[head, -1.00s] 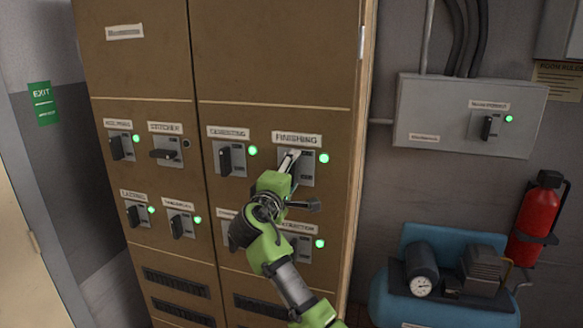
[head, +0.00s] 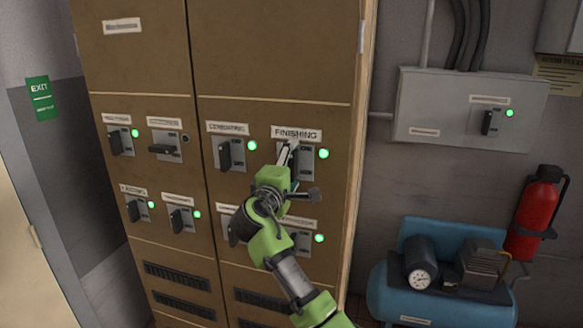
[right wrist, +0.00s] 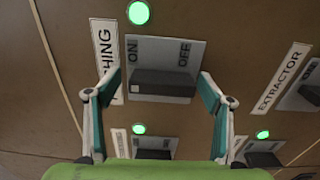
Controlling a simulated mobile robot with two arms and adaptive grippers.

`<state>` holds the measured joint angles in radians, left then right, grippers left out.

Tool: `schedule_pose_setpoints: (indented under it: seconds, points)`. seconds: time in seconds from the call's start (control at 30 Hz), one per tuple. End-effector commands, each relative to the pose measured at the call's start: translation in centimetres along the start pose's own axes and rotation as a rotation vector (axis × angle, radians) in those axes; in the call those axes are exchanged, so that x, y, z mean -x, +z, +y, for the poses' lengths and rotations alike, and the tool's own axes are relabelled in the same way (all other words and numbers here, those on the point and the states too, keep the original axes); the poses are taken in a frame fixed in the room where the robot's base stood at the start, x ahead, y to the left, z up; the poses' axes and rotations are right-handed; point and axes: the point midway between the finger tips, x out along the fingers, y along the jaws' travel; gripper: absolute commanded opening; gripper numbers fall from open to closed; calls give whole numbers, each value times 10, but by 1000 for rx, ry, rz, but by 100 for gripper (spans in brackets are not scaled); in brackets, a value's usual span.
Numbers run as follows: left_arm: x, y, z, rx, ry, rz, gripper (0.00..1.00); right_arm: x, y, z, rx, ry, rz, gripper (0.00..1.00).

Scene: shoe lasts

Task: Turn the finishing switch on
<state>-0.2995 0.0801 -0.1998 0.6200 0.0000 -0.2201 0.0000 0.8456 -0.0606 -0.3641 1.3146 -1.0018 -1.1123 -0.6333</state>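The finishing switch (head: 307,163) is on the brown cabinet under its FINISHING label (head: 297,134). Its green lamp (head: 323,154) is lit. In the right wrist view the switch's black handle (right wrist: 163,86) lies lengthwise along the line between the ON and OFF marks, upright on the cabinet. My right gripper (head: 290,153) is in front of the switch and partly hides it. In the right wrist view its fingers (right wrist: 160,92) are spread, one on the ON side and one on the OFF side, with visible gaps to the handle. My left gripper is not in view.
A neighbouring switch (head: 232,155) is to the left, and the extractor switch (head: 300,243) is below, partly behind my arm. Another switch (head: 165,149) has a sideways handle and a dark lamp. A grey box (head: 440,110) and blue compressor (head: 385,295) are to the right.

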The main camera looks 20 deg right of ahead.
Motion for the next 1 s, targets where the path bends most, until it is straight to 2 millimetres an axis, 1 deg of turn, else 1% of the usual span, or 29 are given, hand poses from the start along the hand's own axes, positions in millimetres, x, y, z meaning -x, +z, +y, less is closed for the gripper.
schedule_pose_setpoints:
  seconds: [0.2, 0.27, 0.33, 0.47, 0.6, 0.7, 0.83, 1.0]
  points:
    - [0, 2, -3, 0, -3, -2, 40, 2, -1, -3, 0, -5, 2, 74]
    - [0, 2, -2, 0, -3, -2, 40, 5, -2, -3, 0, -5, 3, 74]
    - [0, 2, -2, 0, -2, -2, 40, 13, -2, -3, -1, -5, 3, 74]
    - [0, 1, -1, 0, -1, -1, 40, 37, -2, -4, -3, -7, 4, 74]
    - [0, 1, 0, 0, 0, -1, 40, 68, -2, -4, -4, -7, 5, 74]
    - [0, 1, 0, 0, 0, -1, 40, 87, -1, -3, -3, -5, 3, 74]
    - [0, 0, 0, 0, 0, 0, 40, 106, -1, -2, -1, -4, 2, 74]
    - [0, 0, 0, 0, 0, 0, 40, 118, 0, -2, 0, -4, 0, 74]
